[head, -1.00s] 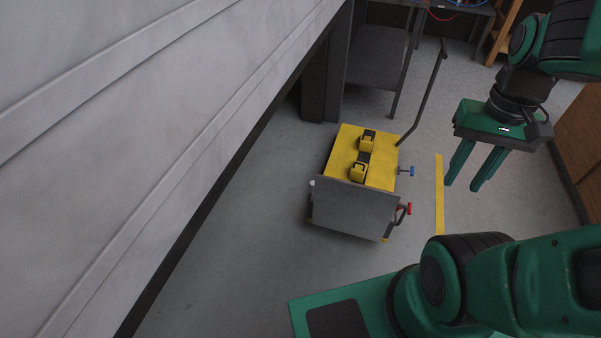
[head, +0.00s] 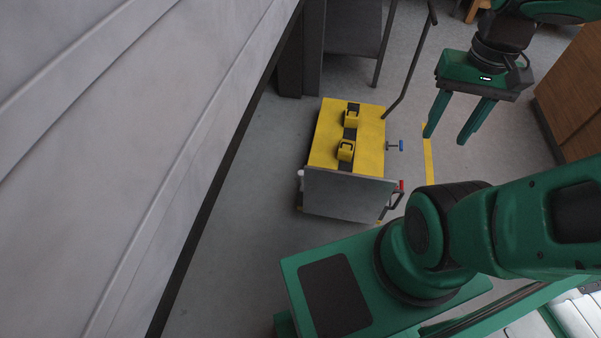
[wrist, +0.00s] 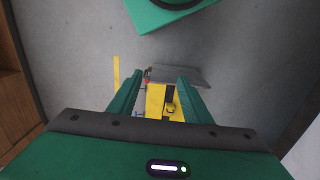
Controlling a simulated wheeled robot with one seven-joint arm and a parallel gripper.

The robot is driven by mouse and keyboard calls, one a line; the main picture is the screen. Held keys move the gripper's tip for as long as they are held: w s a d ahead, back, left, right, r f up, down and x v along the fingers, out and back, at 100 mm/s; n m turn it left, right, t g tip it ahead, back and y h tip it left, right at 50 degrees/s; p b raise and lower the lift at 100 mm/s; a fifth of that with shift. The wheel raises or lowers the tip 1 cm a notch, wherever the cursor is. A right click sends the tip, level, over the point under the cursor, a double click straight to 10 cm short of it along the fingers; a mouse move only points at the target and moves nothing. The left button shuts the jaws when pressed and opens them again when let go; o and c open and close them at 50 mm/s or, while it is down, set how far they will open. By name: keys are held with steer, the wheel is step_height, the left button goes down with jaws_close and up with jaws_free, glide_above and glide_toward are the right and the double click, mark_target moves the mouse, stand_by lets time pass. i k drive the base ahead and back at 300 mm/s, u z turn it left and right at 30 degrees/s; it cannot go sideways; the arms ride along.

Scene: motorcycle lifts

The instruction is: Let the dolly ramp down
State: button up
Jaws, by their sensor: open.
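The yellow dolly (head: 367,149) stands on the floor with two yellow chocks on a dark strip along its top. Its grey ramp (head: 347,194) is at the near end; its exact tilt is hard to judge. A red-ended lever (head: 400,188) sits at the ramp's right corner, partly behind my arm. A blue knob (head: 401,146) sticks out of the right side. In the wrist view the dolly (wrist: 155,98), ramp (wrist: 182,75) and red end (wrist: 147,81) show beyond the fingers. My gripper (head: 450,137) is open and empty, above and right of the dolly.
A large pale panel (head: 110,130) fills the left side. The dolly's dark handle (head: 411,65) rises at its far right corner. A wooden cabinet (head: 575,95) stands at right. A yellow floor stripe (head: 430,165) lies right of the dolly, with bare floor around it.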

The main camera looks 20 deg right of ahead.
mark_target(362, 198)
steer(key=u, duration=1)
steer(key=k, duration=2.05)
steer(key=z, duration=1.05)
steer(key=i, duration=1)
steer(key=u, duration=0.05)
